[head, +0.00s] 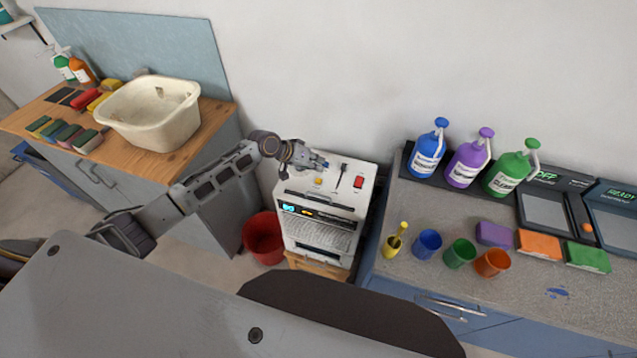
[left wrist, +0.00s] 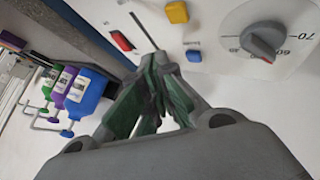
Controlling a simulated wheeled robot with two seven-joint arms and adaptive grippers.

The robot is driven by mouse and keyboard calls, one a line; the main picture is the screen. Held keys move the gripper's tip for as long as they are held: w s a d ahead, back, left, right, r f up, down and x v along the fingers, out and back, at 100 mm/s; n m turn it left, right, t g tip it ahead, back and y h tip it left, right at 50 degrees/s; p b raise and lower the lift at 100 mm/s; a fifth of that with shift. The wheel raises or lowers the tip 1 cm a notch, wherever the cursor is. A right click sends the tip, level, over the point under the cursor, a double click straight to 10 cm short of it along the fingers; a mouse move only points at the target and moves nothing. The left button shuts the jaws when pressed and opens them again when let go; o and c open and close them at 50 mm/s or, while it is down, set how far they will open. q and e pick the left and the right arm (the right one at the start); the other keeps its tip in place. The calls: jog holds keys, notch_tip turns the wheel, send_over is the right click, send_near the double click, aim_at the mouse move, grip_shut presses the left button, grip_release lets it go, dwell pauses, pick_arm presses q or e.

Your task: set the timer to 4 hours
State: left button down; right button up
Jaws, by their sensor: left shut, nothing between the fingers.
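A white machine (head: 322,235) stands against the wall with a control panel on top and a small lit display (head: 310,212) on its front. A grey round dial (left wrist: 262,40) with printed numbers, 70 and 60 among them, shows in the left wrist view; in the head view my gripper and arm seem to cover it. I cannot tell whether this dial is the timer, and the display is too small to read. My left gripper (head: 318,163) is over the back left of the panel; in the left wrist view its fingers (left wrist: 155,75) are shut and empty, apart from the dial.
A red bucket (head: 263,238) stands left of the machine. Bottles, cups and sponges sit on the right counter (head: 440,285); a basin (head: 150,112) is on the left.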

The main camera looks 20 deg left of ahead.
aim_at(317, 178)
pick_arm(q)
jog(key=shift+f+b, duration=0.9)
jog(key=shift+f, duration=0.75)
jog(key=shift+f+b, duration=0.3)
jog(key=shift+f, duration=0.6)
dwell(1.5)
jog(key=shift+r, duration=0.1)
dwell(0.4)
jog(key=shift+r+p, duration=0.8)
jog(key=shift+p, duration=0.1)
jog(key=shift+r+p, duration=2.25)
jog(key=shift+r, duration=0.3)
